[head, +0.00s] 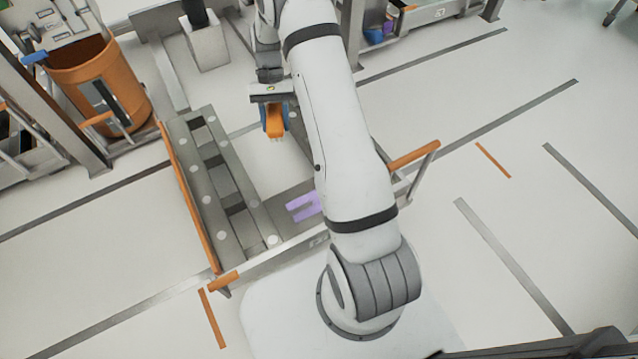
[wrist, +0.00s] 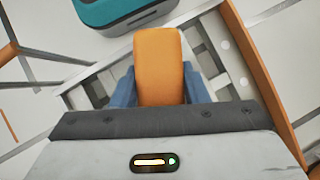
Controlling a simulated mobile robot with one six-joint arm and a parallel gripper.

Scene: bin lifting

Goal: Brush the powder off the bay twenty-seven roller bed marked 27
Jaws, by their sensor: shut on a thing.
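My gripper (head: 274,112) is shut on an orange brush (head: 274,127) and holds it above the roller bed, its pale bristle end pointing down. In the wrist view the orange brush (wrist: 160,62) stands between the blue fingers. The grey roller bed (head: 197,165) lies below, with pale round spots along its rails and a small dark marking on its near edge that is too small to read surely. My arm hides the bed's right part.
An orange bin (head: 100,80) stands at the upper left beside a grey post. Orange rails (head: 188,200) edge the bed's left side. A teal object (wrist: 110,10) shows at the top of the wrist view. The floor at right is mostly clear, with painted lines.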

